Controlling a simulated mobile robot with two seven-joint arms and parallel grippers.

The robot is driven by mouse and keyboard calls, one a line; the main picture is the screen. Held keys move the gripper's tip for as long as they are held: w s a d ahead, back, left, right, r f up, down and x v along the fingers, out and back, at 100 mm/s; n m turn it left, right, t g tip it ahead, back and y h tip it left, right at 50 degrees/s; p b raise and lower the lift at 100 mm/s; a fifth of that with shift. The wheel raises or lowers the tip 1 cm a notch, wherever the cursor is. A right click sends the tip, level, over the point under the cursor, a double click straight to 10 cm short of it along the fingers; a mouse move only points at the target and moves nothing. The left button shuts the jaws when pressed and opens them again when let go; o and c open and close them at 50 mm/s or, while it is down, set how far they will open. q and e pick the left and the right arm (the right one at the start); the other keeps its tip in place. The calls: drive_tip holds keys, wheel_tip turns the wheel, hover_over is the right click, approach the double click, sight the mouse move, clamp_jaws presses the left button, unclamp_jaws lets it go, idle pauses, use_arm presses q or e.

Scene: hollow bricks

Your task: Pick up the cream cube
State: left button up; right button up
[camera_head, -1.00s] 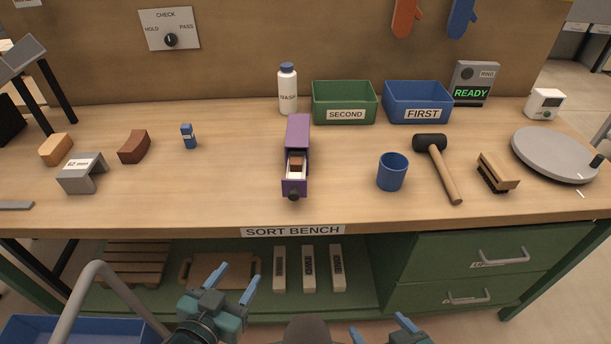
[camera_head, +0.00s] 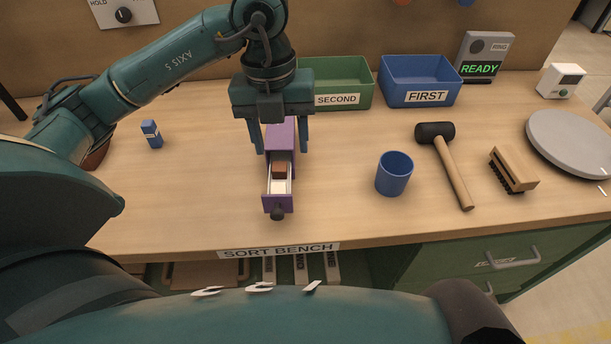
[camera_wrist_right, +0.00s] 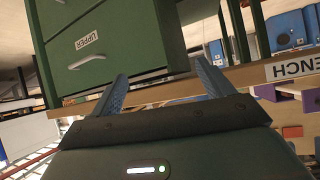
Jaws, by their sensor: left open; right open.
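A purple box (camera_head: 289,128) stands mid-bench with its drawer pulled out to the front. In the drawer (camera_head: 279,203) I see a reddish-brown block (camera_head: 281,169) and a pale area in front of it. I cannot tell whether this pale area is a cream cube or the drawer's floor. No other cream cube is clear on the bench. My left gripper (camera_head: 281,147) is open above the box, one finger to each side, pointing down, with nothing seen between them. My right gripper (camera_wrist_right: 159,71) is open and empty, low by the green drawer cabinet (camera_wrist_right: 120,45).
Behind stand the green SECOND bin (camera_head: 352,93) and blue FIRST bin (camera_head: 421,80). A small blue item (camera_head: 152,134) stands left. My left arm hides the bench's left part.

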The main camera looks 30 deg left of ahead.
use_arm(q)
drive_tip(key=a, duration=0.2)
drive_tip(key=y, duration=0.1)
hover_over(279, 184)
drive_tip(key=shift+n, duration=0.3)
wheel_tip(279, 184, down, 6)
drive_tip(key=shift+r+b, duration=0.1)
drive_tip(key=shift+b, duration=0.3)
drive_tip(key=shift+f+p, duration=0.4)
drive_tip(key=shift+f, duration=2.8)
drive_tip(key=c, duration=1.1)
